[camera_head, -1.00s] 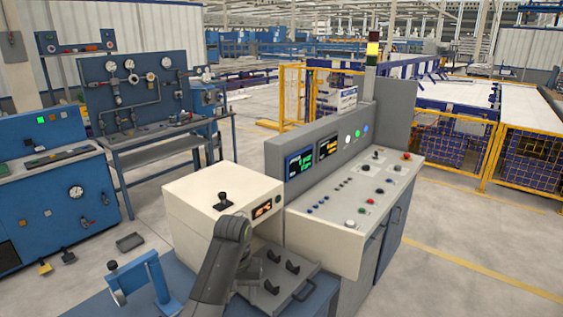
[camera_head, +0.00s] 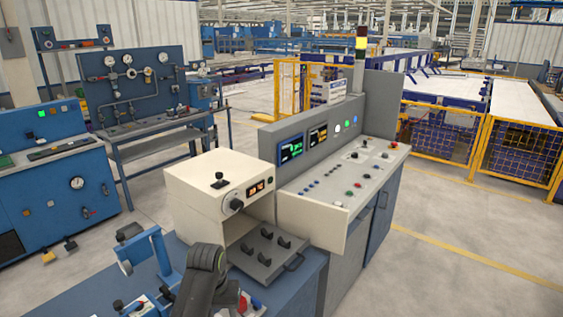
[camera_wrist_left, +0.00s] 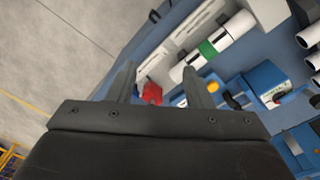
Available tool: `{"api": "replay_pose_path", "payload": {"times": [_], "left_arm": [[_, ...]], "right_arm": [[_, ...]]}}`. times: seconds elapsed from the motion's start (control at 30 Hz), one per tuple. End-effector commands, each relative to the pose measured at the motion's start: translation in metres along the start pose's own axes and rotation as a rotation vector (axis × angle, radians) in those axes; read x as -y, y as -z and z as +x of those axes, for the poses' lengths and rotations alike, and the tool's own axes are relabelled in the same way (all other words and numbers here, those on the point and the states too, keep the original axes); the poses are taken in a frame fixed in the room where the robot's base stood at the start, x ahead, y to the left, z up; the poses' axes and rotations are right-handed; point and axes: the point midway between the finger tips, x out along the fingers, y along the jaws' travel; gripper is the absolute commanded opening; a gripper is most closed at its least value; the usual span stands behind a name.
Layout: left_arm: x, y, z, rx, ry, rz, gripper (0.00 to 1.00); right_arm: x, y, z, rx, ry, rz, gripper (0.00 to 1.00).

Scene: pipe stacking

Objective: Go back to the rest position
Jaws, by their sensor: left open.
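My left gripper (camera_wrist_left: 157,78) is open in the left wrist view, with its two dark fingers apart and nothing between them that it grips. Below the fingers is a blue table surface with a red part (camera_wrist_left: 151,92). A white pipe with a green band (camera_wrist_left: 211,46) lies on the table beyond the fingers. My left arm's dark links rise at the bottom of the head view, and the gripper itself is hidden there. My right gripper is not in view.
A blue bench (camera_head: 300,277) holds a cream box (camera_head: 219,187) and a grey tray with black handles (camera_head: 266,252). A grey control console (camera_head: 345,185) stands to the right. A blue clamp (camera_head: 147,252) stands at the left. More white pipe ends (camera_wrist_left: 308,38) show in the wrist view.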

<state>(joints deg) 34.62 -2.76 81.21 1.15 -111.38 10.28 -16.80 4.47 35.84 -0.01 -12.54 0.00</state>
Motion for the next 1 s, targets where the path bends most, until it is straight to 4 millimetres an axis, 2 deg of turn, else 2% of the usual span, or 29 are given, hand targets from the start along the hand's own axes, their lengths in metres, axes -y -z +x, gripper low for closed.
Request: {"api": "replay_pose_path", "payload": {"times": [0.17,0.3,0.5,0.7,0.8,1.0], "left_arm": [[0.028,-0.035,0.029,-0.031,-0.001,-0.028,0.46],[0.058,-0.080,0.052,-0.071,0.007,-0.053,0.46],[0.098,-0.153,0.069,-0.134,0.040,-0.075,0.46],[0.129,-0.229,0.063,-0.191,0.089,-0.076,0.46],[0.138,-0.259,0.055,-0.215,0.111,-0.071,0.46],[0.149,-0.300,0.037,-0.247,0.145,-0.056,0.46]], "right_arm": [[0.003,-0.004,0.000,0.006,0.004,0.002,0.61],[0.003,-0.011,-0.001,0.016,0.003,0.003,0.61],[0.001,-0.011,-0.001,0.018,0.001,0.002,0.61],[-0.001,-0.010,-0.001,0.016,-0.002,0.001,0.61],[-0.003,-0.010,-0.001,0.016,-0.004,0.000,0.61],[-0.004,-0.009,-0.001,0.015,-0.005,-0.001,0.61]]}}
